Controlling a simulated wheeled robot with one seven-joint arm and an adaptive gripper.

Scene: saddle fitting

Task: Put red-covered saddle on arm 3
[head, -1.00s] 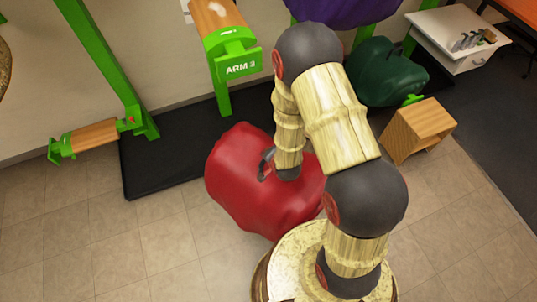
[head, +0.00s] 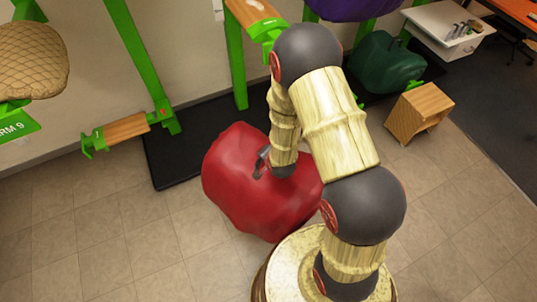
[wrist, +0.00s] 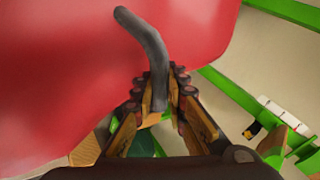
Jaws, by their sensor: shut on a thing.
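The red-covered saddle (head: 250,185) is a large rounded red bundle, hanging from my gripper (head: 264,162) in the head view. In the wrist view the red cover (wrist: 90,70) fills the upper left. My gripper (wrist: 158,92) is shut on the dark curved handle (wrist: 150,45) that rises from the cover. Arm 3 (head: 255,18), a green bracket with a wooden top, is at the top of the head view, beyond and above the saddle. Its label and front end are hidden behind my arm. No saddle shows on its visible part.
A low green arm with a wooden top (head: 124,129) juts out at left. A tan quilted saddle (head: 32,60) sits on arm 9. Tiled floor is clear at lower left.

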